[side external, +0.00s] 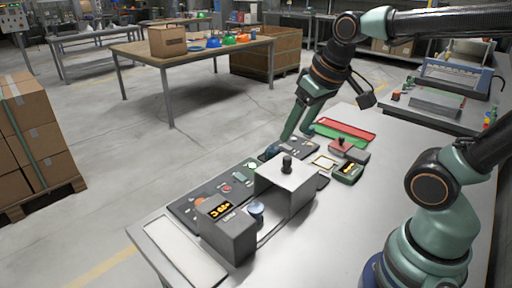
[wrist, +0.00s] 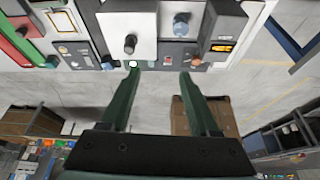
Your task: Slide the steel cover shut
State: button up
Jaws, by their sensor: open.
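The steel cover (side external: 290,182) is a pale bent-metal hood with a black knob (side external: 286,162) on its top. It stands on the control panel, and a blue round knob (side external: 256,210) is beside it, uncovered. In the wrist view the cover (wrist: 112,22) is at the top, with its black knob (wrist: 129,44) and the blue knob (wrist: 181,24) to its right. My gripper (wrist: 160,72) is open and empty, its two green fingers spread apart. In the side view my gripper (side external: 290,138) is behind the cover, apart from its knob.
A dark box with an orange display (side external: 228,232) stands at the front of the panel. A red tray (side external: 345,132), a green strip and a small box with a red knob (side external: 340,145) lie farther back. The right part of the bench (side external: 345,215) is clear.

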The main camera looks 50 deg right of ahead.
aim_at(288, 157)
jog(key=w+d+f+m+g, duration=0.2)
jog(key=w+d+m+g, duration=0.25)
jog(key=w+d, duration=0.25)
notch_tip(288, 157, down, 12)
jog(key=shift+d+r, duration=0.15)
dwell(0.4)
grip_shut()
dwell(1.3)
